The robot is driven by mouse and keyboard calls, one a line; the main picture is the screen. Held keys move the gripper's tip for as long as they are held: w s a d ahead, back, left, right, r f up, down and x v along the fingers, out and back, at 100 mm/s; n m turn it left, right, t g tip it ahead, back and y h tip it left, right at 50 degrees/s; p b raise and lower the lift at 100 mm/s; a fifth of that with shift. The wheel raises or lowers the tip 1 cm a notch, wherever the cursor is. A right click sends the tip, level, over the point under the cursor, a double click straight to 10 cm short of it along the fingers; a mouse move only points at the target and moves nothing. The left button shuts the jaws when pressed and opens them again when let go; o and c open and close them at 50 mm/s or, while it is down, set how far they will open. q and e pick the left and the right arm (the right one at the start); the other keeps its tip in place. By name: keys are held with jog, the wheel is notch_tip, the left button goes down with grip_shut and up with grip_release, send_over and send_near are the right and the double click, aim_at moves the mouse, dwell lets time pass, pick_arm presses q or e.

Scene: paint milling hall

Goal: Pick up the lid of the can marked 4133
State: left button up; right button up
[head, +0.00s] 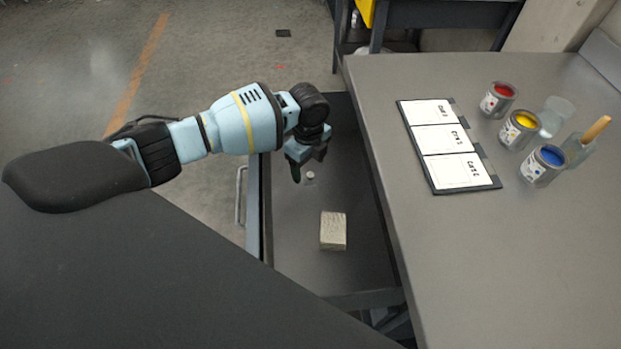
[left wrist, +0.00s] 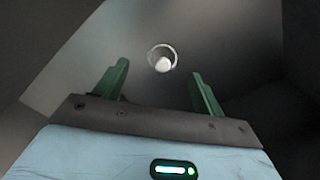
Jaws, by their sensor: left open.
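My left gripper (head: 308,166) reaches down into an open drawer (head: 290,262). Its two green fingers stand apart and empty in the left wrist view (left wrist: 160,69). A small round thing with a pale knob (head: 310,177) lies on the drawer floor just below the fingers. In the left wrist view it is a bright ring around a white knob (left wrist: 163,64), between and beyond the fingertips; it may be a lid. Three open cans stand on the table: red (head: 498,99), yellow (head: 518,130) and blue (head: 543,166). Their marks are too small to read.
A pale block (head: 333,231) lies in the drawer nearer to me. The drawer walls close in around the gripper. On the grey table (head: 480,260), a board with three white cards (head: 448,140) lies left of the cans. Clear glass vessels (head: 556,113) stand beside the cans.

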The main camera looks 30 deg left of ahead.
aim_at(310, 174)
pick_arm(q)
notch_tip(310, 174, down, 5)
jog(key=shift+w+d+r+b, duration=0.1)
jog(key=shift+w+r+b, duration=0.05)
jog(key=shift+b, duration=0.15)
jog(key=c, duration=1)
